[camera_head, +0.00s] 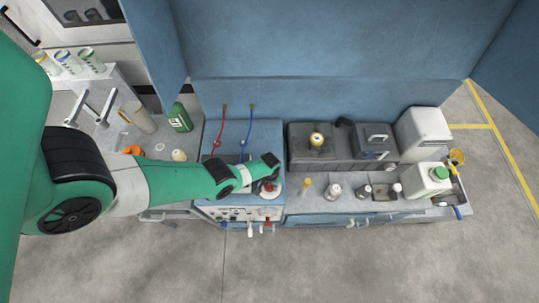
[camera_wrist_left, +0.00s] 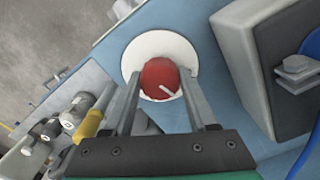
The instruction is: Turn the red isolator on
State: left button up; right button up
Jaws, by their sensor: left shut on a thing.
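The red isolator (camera_wrist_left: 160,77) is a round red knob on a white disc (camera_wrist_left: 150,45), set on a blue panel. A short pale mark shows on the knob's lower part. In the left wrist view my left gripper (camera_wrist_left: 158,92) has its two fingers on either side of the red knob, shut on it. In the head view my left gripper (camera_head: 262,184) is at the isolator (camera_head: 268,190), at the right front of the blue cabinet top, and partly covers it. My right gripper is not in view.
A grey box (camera_wrist_left: 262,65) stands close to the knob. Red (camera_head: 217,143) and blue (camera_head: 247,135) hoses hang behind my arm. A yellow-handled part (camera_wrist_left: 90,124) and several fittings lie beyond the panel edge. A bench with a white jug (camera_head: 428,180) is at the right.

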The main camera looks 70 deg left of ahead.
pick_arm(q)
jog(key=m, duration=1.2)
dwell(0.6)
jog(key=o, duration=1.4)
jog(key=shift+c, duration=0.2)
